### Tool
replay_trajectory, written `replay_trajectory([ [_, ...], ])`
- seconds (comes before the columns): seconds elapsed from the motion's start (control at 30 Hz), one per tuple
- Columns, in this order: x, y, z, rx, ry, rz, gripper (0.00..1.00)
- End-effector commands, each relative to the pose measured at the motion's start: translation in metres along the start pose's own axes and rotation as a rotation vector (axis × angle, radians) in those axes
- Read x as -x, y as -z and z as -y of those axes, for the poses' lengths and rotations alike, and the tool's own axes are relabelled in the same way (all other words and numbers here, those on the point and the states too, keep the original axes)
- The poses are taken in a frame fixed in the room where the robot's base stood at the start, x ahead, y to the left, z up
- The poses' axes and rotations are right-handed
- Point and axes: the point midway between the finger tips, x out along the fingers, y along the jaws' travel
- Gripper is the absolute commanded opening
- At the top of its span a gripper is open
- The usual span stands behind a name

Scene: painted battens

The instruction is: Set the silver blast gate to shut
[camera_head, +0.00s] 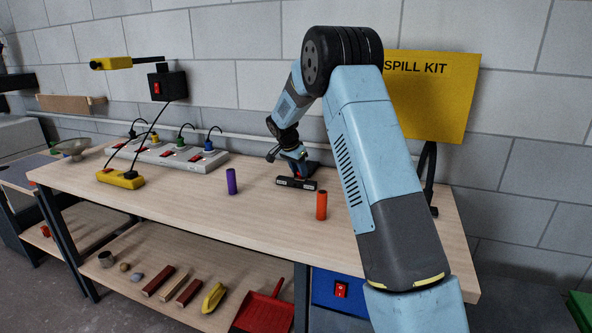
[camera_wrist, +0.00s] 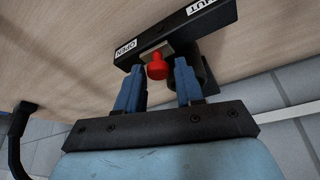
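A black bar with OPEN and SHUT labels (camera_wrist: 178,32) crosses the top of the wrist view, and it also shows on the bench in the head view (camera_head: 296,184). A red knob (camera_wrist: 156,67) on a small metallic piece sits at the bar, closer to the OPEN label than to SHUT. I take this to be the blast gate; little silver shows. My gripper (camera_wrist: 160,76) is open, with one finger on each side of the knob and gaps visible. In the head view my gripper (camera_head: 294,157) is just behind the bar, partly hard to make out.
An orange cylinder (camera_head: 321,205) and a purple cylinder (camera_head: 231,181) stand on the bench near the bar. A power strip (camera_head: 175,154) with plugs and a yellow switch box (camera_head: 120,178) lie left. A yellow SPILL KIT sign (camera_head: 432,95) stands behind my arm.

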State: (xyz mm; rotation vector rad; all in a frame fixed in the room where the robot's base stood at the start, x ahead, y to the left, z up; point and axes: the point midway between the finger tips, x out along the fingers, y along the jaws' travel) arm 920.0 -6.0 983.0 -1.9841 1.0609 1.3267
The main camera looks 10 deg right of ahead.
Motion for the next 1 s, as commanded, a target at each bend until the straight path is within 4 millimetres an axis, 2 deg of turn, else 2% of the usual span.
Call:
replay_trajectory([
  [0.03,0.0,0.0,0.0,0.0,0.0,0.0,0.32],
  [0.37,0.0,0.0,0.0,0.0,0.0,0.0,0.0],
  [0.77,0.001,-0.001,0.002,0.001,0.001,-0.001,0.0],
  [0.93,0.003,-0.007,0.021,0.001,0.002,-0.001,0.0],
  [1.0,0.0,0.001,0.024,-0.016,-0.005,-0.002,0.0],
])
